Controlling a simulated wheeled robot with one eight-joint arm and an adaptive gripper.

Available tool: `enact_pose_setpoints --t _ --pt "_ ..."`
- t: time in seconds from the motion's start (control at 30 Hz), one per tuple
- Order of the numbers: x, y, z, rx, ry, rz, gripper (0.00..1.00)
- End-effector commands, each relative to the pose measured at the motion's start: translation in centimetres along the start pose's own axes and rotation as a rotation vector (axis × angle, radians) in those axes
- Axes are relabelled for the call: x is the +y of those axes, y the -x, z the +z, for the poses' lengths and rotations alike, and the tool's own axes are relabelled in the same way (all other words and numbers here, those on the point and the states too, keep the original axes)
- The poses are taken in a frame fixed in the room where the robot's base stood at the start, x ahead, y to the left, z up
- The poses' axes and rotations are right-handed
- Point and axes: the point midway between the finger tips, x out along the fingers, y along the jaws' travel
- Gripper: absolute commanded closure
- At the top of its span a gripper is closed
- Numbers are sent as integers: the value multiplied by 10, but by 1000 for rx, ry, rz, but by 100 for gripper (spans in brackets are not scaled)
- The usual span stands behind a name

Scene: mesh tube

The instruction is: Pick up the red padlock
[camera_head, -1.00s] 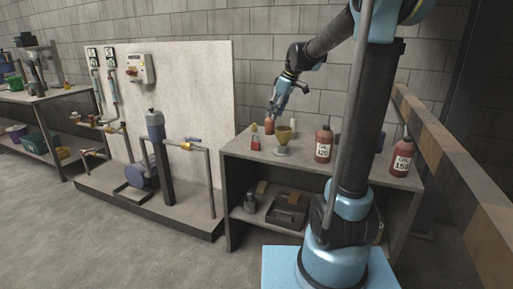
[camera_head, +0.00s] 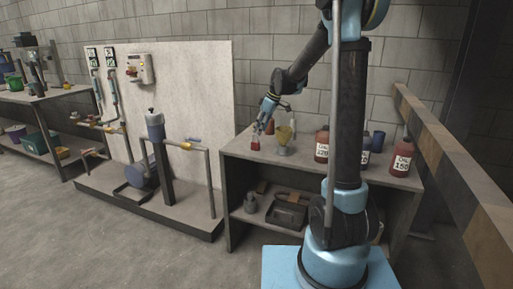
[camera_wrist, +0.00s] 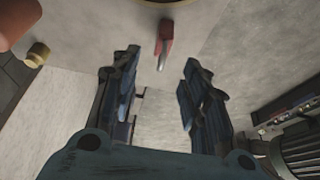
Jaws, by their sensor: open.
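The red padlock (camera_head: 256,143) stands on the grey bench top near its left edge, in the head view. In the wrist view the padlock (camera_wrist: 166,38) shows at the top middle, beyond my fingertips and roughly between their lines. My gripper (camera_head: 262,125) is just above the padlock in the head view, pointing down. In the wrist view my gripper (camera_wrist: 160,62) has its two blue fingers spread apart with nothing between them. I cannot tell the exact gap between fingertips and padlock.
Red oil bottles (camera_head: 322,147) and (camera_head: 401,158) a similar red bottle stand further right. A brass-capped red item (camera_wrist: 38,54) shows at the wrist view's upper left. The lower shelf holds a dark toolbox (camera_head: 288,210).

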Motion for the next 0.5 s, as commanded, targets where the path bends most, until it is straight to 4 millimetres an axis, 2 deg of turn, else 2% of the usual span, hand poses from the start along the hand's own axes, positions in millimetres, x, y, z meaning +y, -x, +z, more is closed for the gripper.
enact_pose_setpoints --t 0.1,0.33,0.5 --pt "0 -13 0 0 0 0 58" --pt "-1 -26 0 0 0 0 58" --pt "-3 -50 2 0 1 0 58"
